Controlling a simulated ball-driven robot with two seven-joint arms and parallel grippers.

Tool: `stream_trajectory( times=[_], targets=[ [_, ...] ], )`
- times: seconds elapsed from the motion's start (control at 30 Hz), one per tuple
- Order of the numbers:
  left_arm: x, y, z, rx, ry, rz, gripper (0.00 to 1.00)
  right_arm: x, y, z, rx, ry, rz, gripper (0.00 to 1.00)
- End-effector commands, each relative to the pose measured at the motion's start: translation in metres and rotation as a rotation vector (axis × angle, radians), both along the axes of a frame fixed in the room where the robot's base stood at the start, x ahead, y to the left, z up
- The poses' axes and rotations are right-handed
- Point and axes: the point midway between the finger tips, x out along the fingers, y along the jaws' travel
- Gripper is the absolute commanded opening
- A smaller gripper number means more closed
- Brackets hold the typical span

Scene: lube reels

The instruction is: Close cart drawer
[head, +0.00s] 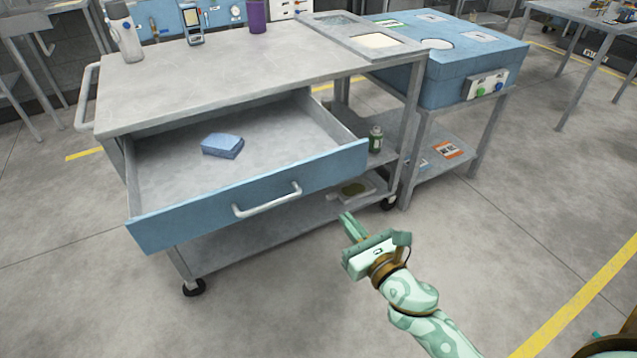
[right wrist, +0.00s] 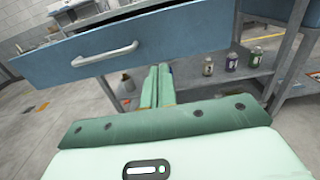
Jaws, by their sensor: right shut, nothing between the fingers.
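The grey cart (head: 215,75) has a blue-fronted drawer (head: 330,174) pulled well out toward me. The drawer has a pale bar handle (head: 268,202) on its front, and a blue sponge-like block (head: 222,145) lies inside it. My right gripper (head: 346,220) is shut and empty, in front of and to the right of the handle, apart from the drawer in the head view. In the right wrist view, the shut fingers (right wrist: 158,85) point toward the lower shelf, with the drawer front (right wrist: 185,36) and handle (right wrist: 105,55) above and left. My left gripper is not seen.
Bottles (right wrist: 208,65) stand on the cart's lower shelf. A blue machine (head: 450,70) on a stand is to the right of the cart. A flask (head: 124,30) and a purple cup (head: 257,16) are on the cart top. The floor in front is clear.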

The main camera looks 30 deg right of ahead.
Motion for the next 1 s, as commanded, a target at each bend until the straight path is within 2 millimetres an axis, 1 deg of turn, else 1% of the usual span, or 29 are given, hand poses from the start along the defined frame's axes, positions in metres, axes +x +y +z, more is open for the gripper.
stream_trajectory(
  times=[0.03,0.3,0.5,0.6,0.7,1.0],
  targets=[
    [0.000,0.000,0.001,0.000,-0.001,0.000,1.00,0.010,0.000,0.002,-0.002,-0.004,0.001,0.00],
    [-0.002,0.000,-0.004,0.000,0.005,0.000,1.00,0.068,0.002,0.000,-0.002,-0.002,0.001,0.00],
    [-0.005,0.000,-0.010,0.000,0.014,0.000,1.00,0.103,0.004,-0.001,-0.001,0.000,0.000,0.00],
    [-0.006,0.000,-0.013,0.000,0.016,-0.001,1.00,0.114,0.004,-0.001,0.000,-0.001,0.000,0.00],
    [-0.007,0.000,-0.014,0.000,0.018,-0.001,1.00,0.121,0.004,0.000,-0.001,0.000,0.000,0.00],
    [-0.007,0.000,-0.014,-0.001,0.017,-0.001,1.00,0.124,0.004,0.001,-0.001,0.000,0.000,0.00]
  ],
)
